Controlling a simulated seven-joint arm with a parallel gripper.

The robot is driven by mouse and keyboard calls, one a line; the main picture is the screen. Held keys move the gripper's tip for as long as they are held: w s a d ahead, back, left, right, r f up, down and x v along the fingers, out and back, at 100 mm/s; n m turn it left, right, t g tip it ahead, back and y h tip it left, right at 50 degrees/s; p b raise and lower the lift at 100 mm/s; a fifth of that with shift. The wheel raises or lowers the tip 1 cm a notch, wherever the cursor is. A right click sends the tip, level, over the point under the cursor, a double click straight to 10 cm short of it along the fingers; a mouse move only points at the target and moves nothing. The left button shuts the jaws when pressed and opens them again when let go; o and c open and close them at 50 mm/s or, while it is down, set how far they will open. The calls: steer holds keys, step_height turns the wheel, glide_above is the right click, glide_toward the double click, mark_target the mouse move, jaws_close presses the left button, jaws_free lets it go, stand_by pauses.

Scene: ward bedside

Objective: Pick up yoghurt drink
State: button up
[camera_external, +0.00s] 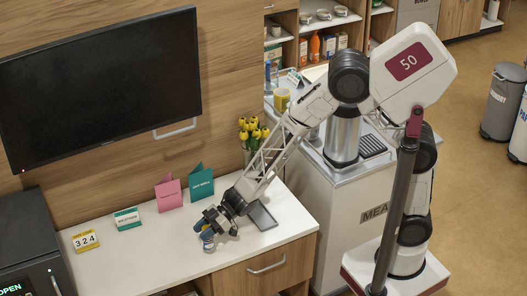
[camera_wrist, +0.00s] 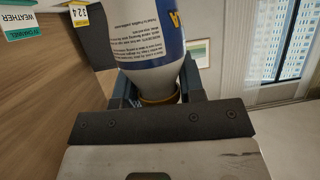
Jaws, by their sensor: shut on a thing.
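The yoghurt drink is a white and blue bottle (camera_wrist: 150,42) with small dark print and a yellow-brown ring at its narrow end. In the wrist view it fills the upper middle. My gripper (camera_external: 208,226) is low over the front of the white counter and shut on the bottle, with a dark blue finger on each side of its narrow end. In the external view the bottle is small and mostly hidden by my gripper. I cannot tell whether it touches the counter.
On the counter (camera_external: 150,262) stand a pink card (camera_external: 169,194), a teal card (camera_external: 202,184), a weather sign (camera_external: 127,219) and a yellow 324 sign (camera_external: 85,241). A dark tray (camera_external: 262,215) lies right of my gripper. Yellow flowers (camera_external: 250,130) stand behind. The front left counter is clear.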

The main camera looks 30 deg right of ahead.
steer(key=shift+s+d, duration=0.35)
steer(key=shift+d, duration=0.3)
